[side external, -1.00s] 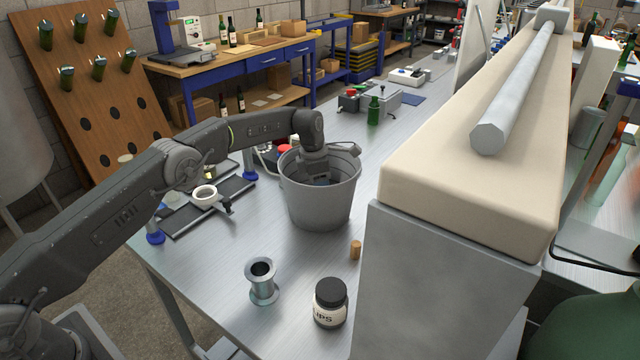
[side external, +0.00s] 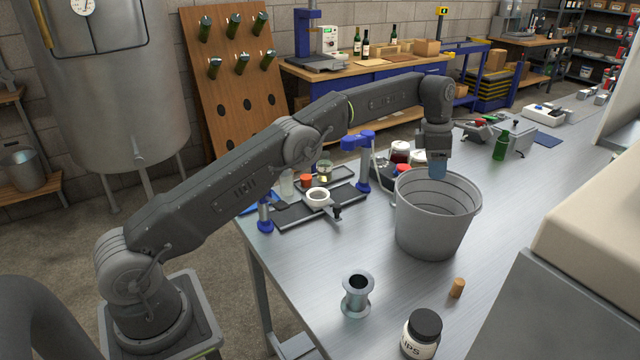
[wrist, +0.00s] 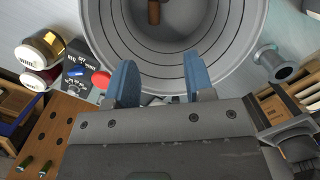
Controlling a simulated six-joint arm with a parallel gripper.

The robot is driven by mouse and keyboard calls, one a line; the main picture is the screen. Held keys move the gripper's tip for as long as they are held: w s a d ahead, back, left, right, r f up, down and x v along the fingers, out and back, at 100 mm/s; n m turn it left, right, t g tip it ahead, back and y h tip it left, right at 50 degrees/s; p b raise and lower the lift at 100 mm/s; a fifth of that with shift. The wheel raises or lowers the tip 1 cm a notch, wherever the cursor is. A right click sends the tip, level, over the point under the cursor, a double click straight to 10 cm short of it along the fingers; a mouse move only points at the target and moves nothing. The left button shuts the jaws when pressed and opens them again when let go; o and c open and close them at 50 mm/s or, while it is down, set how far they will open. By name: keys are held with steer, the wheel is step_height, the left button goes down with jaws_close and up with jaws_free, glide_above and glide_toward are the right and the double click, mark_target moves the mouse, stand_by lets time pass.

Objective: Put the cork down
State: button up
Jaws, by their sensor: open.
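A brown cork (wrist: 153,12) lies on the floor of the grey metal bucket (side external: 434,225), seen in the wrist view at the top edge, partly cut off. The bucket's ringed inner wall (wrist: 225,45) also fills the top of the wrist view. My gripper (side external: 437,172) hangs over the bucket's far rim, pointing down. In the wrist view its two blue fingers (wrist: 159,65) are apart with nothing between them. In the side view the bucket wall hides the cork inside. Another cork (side external: 457,288) stands on the bench, right and in front of the bucket.
A metal spool-shaped fitting (side external: 357,295) and a dark-lidded jar (side external: 422,334) stand on the near bench. A black tray rig (side external: 318,205) is left of the bucket. A green bottle (side external: 501,146) stands behind right. A large pale block (side external: 590,235) bounds the right.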

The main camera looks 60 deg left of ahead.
steer(key=s+d+r+m+t, duration=0.2)
steer(key=s+r+m, duration=1.1)
steer(key=s+r, duration=0.45)
steer(key=s+f+m, duration=0.3)
steer(key=s+m, duration=0.1)
steer(key=s, duration=0.4)
steer(key=s+f+m+t, duration=0.1)
steer(key=s+f+m, duration=0.2)
steer(key=s, duration=0.6)
steer(key=s+f+m+t+y, duration=0.1)
steer(key=s+f+m, duration=0.2)
steer(key=s+m, duration=0.4)
steer(key=shift+s, duration=1.1)
